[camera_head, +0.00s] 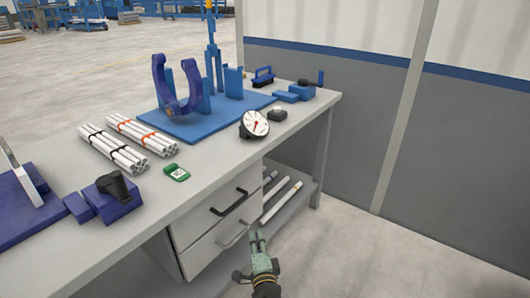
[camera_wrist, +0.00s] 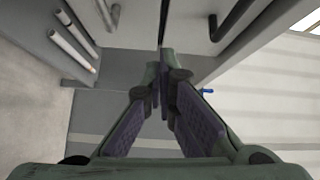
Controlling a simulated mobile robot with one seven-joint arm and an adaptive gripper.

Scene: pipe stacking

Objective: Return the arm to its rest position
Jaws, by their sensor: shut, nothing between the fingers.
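My gripper (camera_head: 258,238) is low in front of the workbench, below the level of its top and near the drawers. In the wrist view its two fingers (camera_wrist: 163,82) converge and are shut, with nothing seen between them. The rest of my arm is mostly out of view at the bottom of the head view. White pipes (camera_head: 283,202) lie apart from my gripper on the bench's lower shelf, right of the drawers. White pipes (camera_wrist: 72,42) also show at the upper left in the wrist view.
The grey bench top (camera_head: 215,160) holds a black-banded pipe bundle (camera_head: 113,149), an orange-banded bundle (camera_head: 142,134), a blue fixture (camera_head: 182,120), a dial gauge (camera_head: 254,125) and a green device (camera_head: 176,172). Drawer handles (camera_head: 232,236) project near my gripper. Open floor (camera_head: 380,260) lies to the right, before a grey wall.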

